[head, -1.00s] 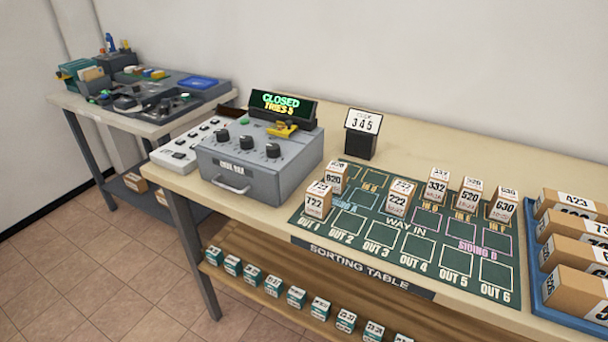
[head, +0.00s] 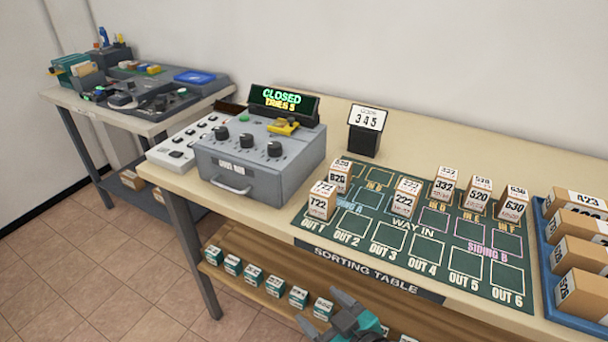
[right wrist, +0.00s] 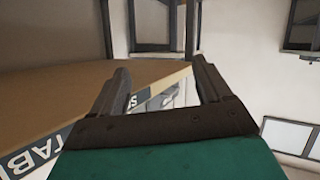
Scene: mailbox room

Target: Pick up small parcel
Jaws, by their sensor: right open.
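Several small parcels, brown with white number labels, stand on the green sorting mat (head: 440,262). They include parcel 722 (head: 322,203) at the front left, parcel 222 (head: 405,199) in the middle, and parcels 332 (head: 445,184), 520 (head: 478,195) and 630 (head: 512,204) along the back right. My right gripper (head: 325,309) is low at the bottom of the head view, in front of the lower shelf and below the tabletop edge. In the right wrist view its two fingers (right wrist: 160,85) are apart with nothing between them. My left gripper is not in view.
A grey box with dials (head: 262,158) and a 345 sign (head: 365,130) stand on the sorting table (head: 440,140). A blue tray (head: 540,290) of larger parcels is at the right. Small teal-and-white boxes (head: 252,275) line the lower shelf. The tabletop edge lies close to the right gripper.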

